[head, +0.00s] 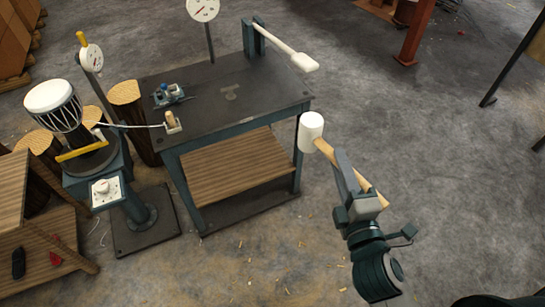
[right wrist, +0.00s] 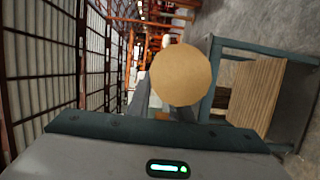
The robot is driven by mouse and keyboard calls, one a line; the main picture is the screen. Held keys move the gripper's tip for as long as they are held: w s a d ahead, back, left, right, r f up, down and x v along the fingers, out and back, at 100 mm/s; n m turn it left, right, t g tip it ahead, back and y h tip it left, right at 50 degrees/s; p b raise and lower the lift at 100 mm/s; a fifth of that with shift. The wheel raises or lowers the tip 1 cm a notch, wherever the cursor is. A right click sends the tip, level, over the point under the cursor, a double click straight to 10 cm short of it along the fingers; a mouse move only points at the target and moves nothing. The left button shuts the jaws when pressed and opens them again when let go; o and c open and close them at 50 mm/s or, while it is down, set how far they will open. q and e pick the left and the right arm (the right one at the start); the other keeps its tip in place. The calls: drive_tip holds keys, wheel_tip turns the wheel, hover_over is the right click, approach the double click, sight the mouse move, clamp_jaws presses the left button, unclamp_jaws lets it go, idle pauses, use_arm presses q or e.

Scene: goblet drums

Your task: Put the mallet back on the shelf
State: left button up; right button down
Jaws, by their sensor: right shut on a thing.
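The mallet has a white head (head: 311,131) and a pale wooden handle (head: 325,150). My right gripper (head: 352,190) is shut on the handle and holds the mallet tilted in the air, head toward the table's front right corner. In the right wrist view a round tan end (right wrist: 180,75), seemingly the handle's butt, hides much of the middle. A slatted wooden shelf (head: 235,165) sits under the dark worktable's top; it also shows in the right wrist view (right wrist: 268,95). The shelf is bare, and the mallet is apart from it, to its right. My left gripper is not in view.
The worktable top (head: 230,95) carries a small blue fixture (head: 168,95) and a white-ended lever (head: 300,60) jutting right. Floor right of the table is clear.

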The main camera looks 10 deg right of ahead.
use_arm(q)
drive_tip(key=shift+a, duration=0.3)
use_arm(e)
drive_tip(key=shift+r, duration=0.1)
drive_tip(key=shift+a, duration=0.1)
